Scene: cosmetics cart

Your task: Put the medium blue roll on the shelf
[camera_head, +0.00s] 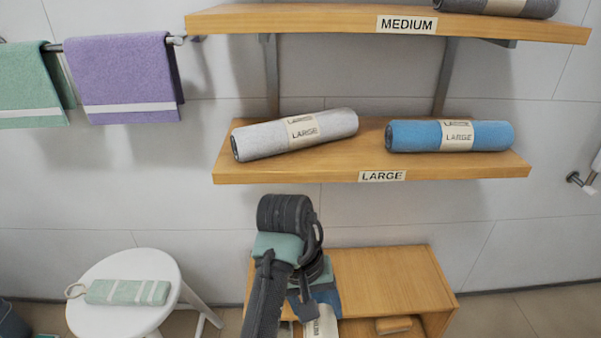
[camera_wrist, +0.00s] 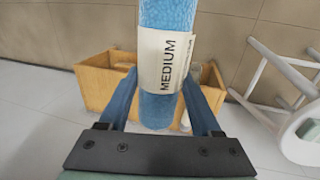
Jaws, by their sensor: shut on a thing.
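My gripper (camera_wrist: 160,82) is shut on the medium blue roll (camera_wrist: 167,18), whose white label reads MEDIUM. In the wrist view the roll runs lengthwise between the two blue fingers, above the wooden box. In the head view my arm hides most of the gripper, and part of the roll's label (camera_head: 322,326) shows beside it, low in the picture. The wooden shelf tagged MEDIUM (camera_head: 300,22) is at the top, well above my gripper. A dark grey roll (camera_head: 497,6) lies at its right end, cut by the frame. The visible left and middle of that shelf are bare.
The lower shelf tagged LARGE (camera_head: 372,168) holds a grey roll (camera_head: 296,134) and a large blue roll (camera_head: 449,136). The wooden box (camera_head: 385,280) stands below. A white stool (camera_head: 110,318) with a green towel (camera_head: 128,292) is at left. Towels (camera_head: 122,75) hang upper left.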

